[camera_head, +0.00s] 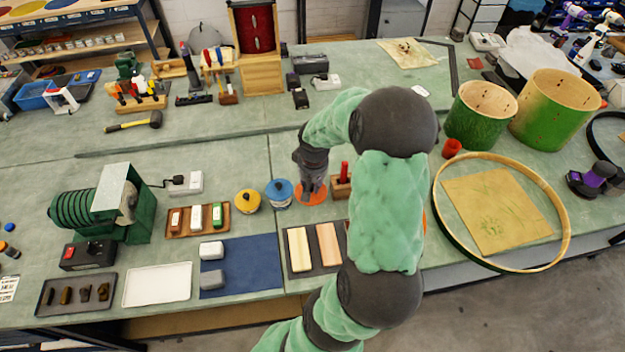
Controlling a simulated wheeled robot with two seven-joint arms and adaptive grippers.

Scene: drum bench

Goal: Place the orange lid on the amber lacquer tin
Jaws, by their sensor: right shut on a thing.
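My right gripper (311,195) points down over the bench, to the right of two lidded tins. It is shut on the orange lid (301,198), a round disc whose edges show on both sides of the fingers. A tin with a yellow-amber top (246,203) and a tin with a blue top (279,194) stand side by side left of the gripper. I cannot tell whether another tin is under the orange lid. A sliver of something orange shows at the right edge of my right arm, mostly hidden. My left gripper is not in view.
A wooden block with a red-handled tool (344,172) stands close right of the gripper. Wood blocks on a dark mat (284,238) lie in front. A hoop (564,235) and green drum shells (480,125) are at right. Open bench lies behind the tins.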

